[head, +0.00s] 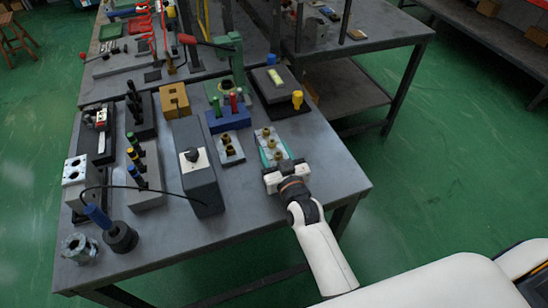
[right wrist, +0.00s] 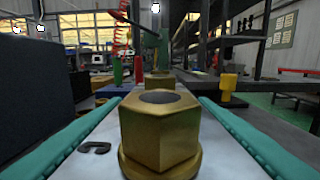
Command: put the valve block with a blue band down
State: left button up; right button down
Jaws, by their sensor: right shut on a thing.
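My right gripper (head: 274,157) is shut on a pale grey valve block (head: 270,147) with brass hex fittings on top. Its teal fingers lie along the block's two sides. In the right wrist view the held block (right wrist: 98,160) fills the space between the fingers, with a large brass fitting close up. A blue band does not show clearly on it; the fingers cover its sides. I cannot tell whether its underside touches the table. A second valve block (head: 230,150) with brass fittings lies to its left. My left gripper is not in view.
The grey table (head: 325,165) has clear room right of the held block. A blue holder (head: 229,121) with coloured pieces stands behind the second block. A tall dark box (head: 200,185) stands left, and a dark plate with a yellow piece (head: 297,99) lies behind.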

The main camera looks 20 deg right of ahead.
jog(key=shift+w+f, duration=0.1)
jog(key=shift+f, duration=0.85)
jog(key=shift+f, duration=0.15)
jog(key=c, duration=0.6)
grip_release()
jog(key=shift+f, duration=0.1)
